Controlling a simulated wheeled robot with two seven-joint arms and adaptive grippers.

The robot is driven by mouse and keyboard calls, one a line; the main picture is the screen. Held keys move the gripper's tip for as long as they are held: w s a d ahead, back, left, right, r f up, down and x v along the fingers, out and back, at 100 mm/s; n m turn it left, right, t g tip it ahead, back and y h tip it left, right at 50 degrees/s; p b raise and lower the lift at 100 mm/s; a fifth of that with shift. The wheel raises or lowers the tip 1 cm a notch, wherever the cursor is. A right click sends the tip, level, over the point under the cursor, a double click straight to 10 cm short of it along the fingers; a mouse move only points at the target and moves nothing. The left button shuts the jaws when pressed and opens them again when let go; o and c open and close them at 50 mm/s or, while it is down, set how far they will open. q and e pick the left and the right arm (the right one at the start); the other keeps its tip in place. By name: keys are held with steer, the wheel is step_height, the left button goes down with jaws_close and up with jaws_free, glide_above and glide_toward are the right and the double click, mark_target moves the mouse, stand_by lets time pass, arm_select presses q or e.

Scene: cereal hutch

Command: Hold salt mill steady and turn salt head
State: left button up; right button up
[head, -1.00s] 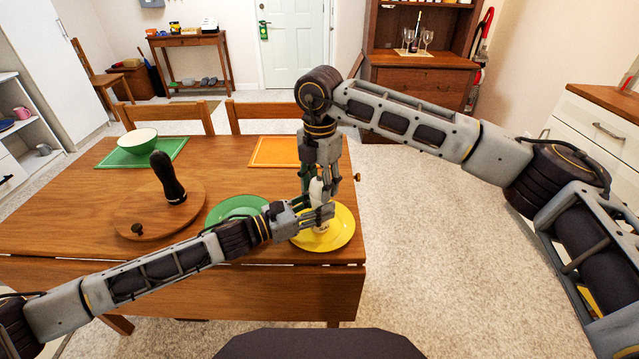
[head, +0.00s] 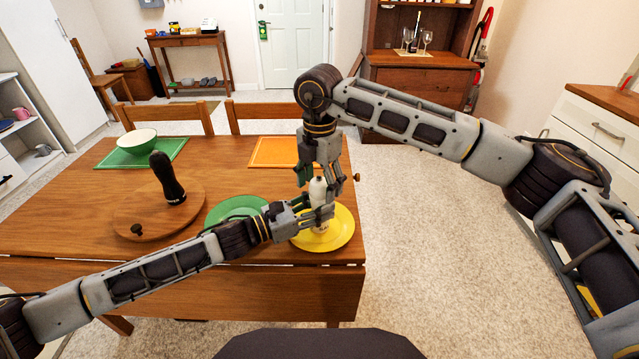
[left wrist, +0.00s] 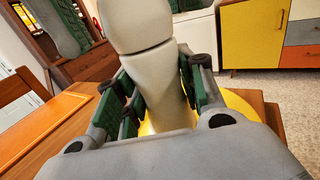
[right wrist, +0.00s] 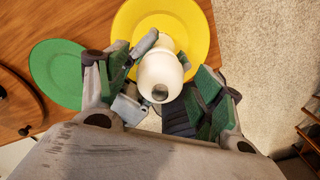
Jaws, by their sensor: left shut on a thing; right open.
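The white salt mill (head: 318,190) stands upright on the yellow plate (head: 340,236) near the table's right end. My left gripper (head: 318,217) is shut around the mill's lower body; the left wrist view shows its green pads (left wrist: 160,98) on both sides of the body. The mill's rounded head (right wrist: 160,75) is seen from above in the right wrist view. My right gripper (head: 319,180) points down over the head, with its fingers (right wrist: 163,90) open on either side and apart from it. A dark mill (head: 170,180) stands on a round wooden board (head: 190,207).
A green plate (head: 235,208) lies just left of the yellow plate. A green bowl (head: 138,141) on a green mat and an orange mat (head: 275,152) lie at the table's far side. Two chair backs (head: 245,113) stand behind the table.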

mark_target(319, 177)
step_height(319, 177, up, 12)
steer(key=shift+f, duration=0.2)
stand_by(0.4)
arm_select(q)
steer(key=o, duration=1.3)
steer(key=shift+a, duration=0.1)
steer(key=shift+v, duration=5.9)
steer(key=shift+r, duration=0.1)
steer(key=shift+s, duration=0.1)
